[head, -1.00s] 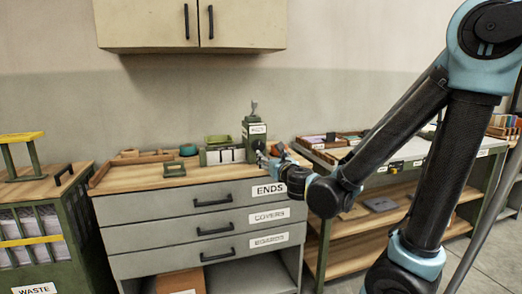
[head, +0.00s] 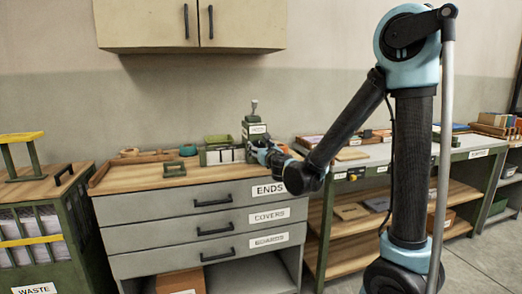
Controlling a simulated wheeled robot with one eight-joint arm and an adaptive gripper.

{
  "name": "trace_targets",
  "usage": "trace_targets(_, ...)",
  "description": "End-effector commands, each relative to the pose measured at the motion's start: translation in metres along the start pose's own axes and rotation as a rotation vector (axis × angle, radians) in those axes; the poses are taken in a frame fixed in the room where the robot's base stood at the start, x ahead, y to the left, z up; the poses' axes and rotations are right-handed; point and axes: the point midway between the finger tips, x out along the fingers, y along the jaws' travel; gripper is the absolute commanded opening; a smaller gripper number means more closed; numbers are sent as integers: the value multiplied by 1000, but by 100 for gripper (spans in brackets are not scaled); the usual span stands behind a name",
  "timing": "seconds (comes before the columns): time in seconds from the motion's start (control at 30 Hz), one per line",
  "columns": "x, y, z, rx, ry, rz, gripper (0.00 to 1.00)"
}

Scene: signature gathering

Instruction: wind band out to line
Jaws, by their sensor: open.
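A green device (head: 254,127) with an upright lever and a small white label stands on the wooden top of the grey drawer unit, near its right back. A small green box with white panels (head: 222,152) stands left of it. My gripper (head: 262,148) is at the front right of the lever device, small in the head view, and I cannot tell whether it touches it. The gripper is open; nothing shows held in it. I cannot make out the band or the line at this size.
The drawer unit has drawers labelled ENDS (head: 268,190), COVERS and BOARDS. A green frame (head: 174,169) and a wooden tray (head: 137,158) lie on its top. A waste bin (head: 40,235) stands left. A long workbench (head: 378,155) with shelves stands right, behind my arm.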

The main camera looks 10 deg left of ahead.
Motion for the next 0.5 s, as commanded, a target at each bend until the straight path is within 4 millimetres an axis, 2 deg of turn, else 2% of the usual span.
trace_targets(0.33,4,0,0,0,0,0,65)
trace_targets(0.37,4,0,0,0,0,0,63)
trace_targets(0.5,4,0,0,0,0,0,31)
